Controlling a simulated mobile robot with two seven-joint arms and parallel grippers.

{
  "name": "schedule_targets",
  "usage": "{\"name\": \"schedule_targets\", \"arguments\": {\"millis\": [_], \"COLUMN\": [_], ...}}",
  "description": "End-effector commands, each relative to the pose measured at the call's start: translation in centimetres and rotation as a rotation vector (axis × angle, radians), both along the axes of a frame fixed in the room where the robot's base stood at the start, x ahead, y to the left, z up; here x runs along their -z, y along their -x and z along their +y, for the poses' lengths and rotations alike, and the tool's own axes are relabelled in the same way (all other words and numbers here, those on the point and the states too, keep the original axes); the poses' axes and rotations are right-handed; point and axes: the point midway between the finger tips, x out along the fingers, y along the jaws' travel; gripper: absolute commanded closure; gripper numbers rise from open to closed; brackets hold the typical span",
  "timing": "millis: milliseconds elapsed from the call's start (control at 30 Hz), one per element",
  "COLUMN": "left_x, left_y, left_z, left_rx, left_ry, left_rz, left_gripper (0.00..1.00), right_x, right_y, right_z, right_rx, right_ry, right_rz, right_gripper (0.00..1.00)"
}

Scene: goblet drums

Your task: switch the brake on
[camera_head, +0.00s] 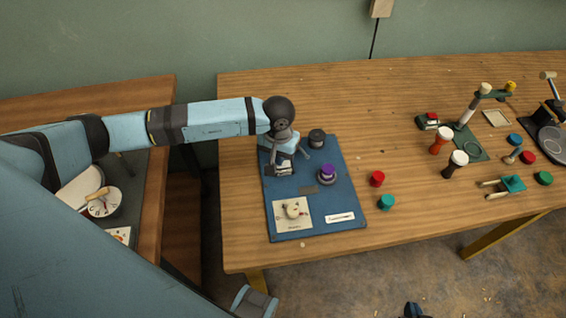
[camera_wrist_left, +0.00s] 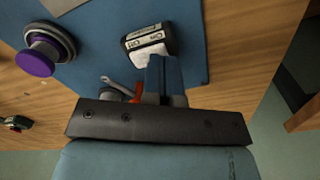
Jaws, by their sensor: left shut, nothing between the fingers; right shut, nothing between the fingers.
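In the left wrist view a black switch block with a white face (camera_wrist_left: 148,44) bears "On" and "Off" lettering. It sits on the blue board (camera_head: 344,172). My left gripper (camera_head: 283,160) is over the board's upper left part; in the left wrist view its blue fingers (camera_wrist_left: 164,62) are shut and empty, with their tips at the switch's white face. I cannot tell whether they touch it. In the head view the gripper largely hides the switch. A small dark and blue part at the bottom edge looks like my right gripper (camera_head: 412,310), shut and away from the table.
The board also carries a purple knob (camera_head: 326,172), a black round knob (camera_head: 317,138) and a cream plate with a dial (camera_head: 292,211). A red cap (camera_head: 377,179) and a teal cap (camera_head: 387,202) stand to its right. Goblet drums and tools fill the table's right side.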

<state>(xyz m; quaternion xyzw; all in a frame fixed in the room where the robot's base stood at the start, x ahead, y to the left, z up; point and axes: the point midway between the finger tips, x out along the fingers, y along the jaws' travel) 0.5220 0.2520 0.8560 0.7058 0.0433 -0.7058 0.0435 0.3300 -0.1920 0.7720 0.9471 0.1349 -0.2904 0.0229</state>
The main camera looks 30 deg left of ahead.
Motion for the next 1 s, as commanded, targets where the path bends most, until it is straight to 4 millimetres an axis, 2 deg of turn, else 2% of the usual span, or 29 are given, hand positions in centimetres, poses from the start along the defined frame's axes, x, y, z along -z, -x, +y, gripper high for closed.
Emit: {"name": "schedule_targets", "arguments": {"millis": [1000], "left_x": [1.5], "left_y": [0.0], "left_z": [0.0], "left_rx": [0.0], "left_ry": [-0.001], "left_rz": [0.001], "left_gripper": [1.0], "right_x": [1.3], "right_y": [0.0], "right_z": [0.0], "right_rx": [0.001], "right_ry": [0.001], "right_rz": [0.0], "right_gripper": [1.0]}}
